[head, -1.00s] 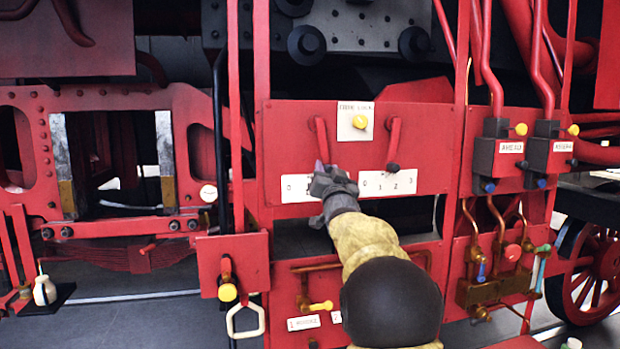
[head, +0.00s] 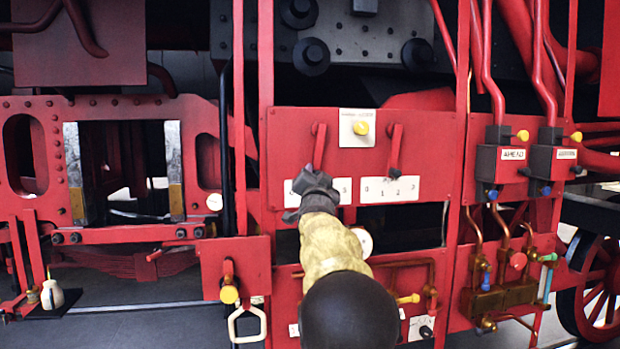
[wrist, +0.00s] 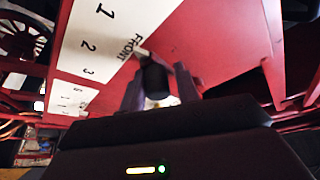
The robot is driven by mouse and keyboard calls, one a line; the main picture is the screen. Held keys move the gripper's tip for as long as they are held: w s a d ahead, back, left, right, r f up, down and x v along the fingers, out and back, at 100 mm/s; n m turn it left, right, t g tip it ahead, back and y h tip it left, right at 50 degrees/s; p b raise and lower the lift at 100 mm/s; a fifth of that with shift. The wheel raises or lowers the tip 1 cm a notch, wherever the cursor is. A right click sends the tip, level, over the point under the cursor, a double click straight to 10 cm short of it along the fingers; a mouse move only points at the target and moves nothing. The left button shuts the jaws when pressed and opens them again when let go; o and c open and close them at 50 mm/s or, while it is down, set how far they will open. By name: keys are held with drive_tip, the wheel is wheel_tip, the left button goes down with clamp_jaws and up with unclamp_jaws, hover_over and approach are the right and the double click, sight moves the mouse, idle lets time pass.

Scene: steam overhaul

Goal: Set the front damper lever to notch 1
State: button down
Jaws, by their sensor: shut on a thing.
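The front damper lever (head: 319,147) is the left red lever on the red panel. Its lower end leans slightly left over a white number plate (head: 343,186). My gripper (head: 313,176) is shut on the dark knob at the lever's lower end and hides part of the plate. In the wrist view the knob (wrist: 155,78) sits between my two fingers. The plate (wrist: 95,42) there reads 1, 2, 3 and FRONT. The exact notch is hidden by my gripper, though the lever's end looks near the plate's left-middle part.
A second red lever (head: 395,148) hangs to the right over its own plate (head: 390,189) marked 0 to 3. A yellow knob (head: 361,128) on a white plate sits between the levers. Pipes and black valve boxes (head: 500,163) stand further right.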

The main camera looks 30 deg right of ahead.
drive_tip(key=shift+d+f, duration=0.3)
drive_tip(key=shift+f, duration=0.1)
drive_tip(key=c, duration=1.2)
unclamp_jaws()
drive_tip(key=shift+s, duration=0.1)
drive_tip(key=shift+d+r, duration=0.1)
drive_tip(key=shift+d, duration=0.1)
drive_tip(key=shift+a+r, duration=0.1)
drive_tip(key=shift+a, duration=0.05)
drive_tip(key=shift+s+a+f+b, duration=0.2)
drive_tip(key=shift+s+a+b, duration=0.1)
drive_tip(key=shift+s+b, duration=0.05)
drive_tip(key=b+v, duration=0.8)
drive_tip(key=v, duration=0.8)
drive_tip(key=shift+s, duration=0.2)
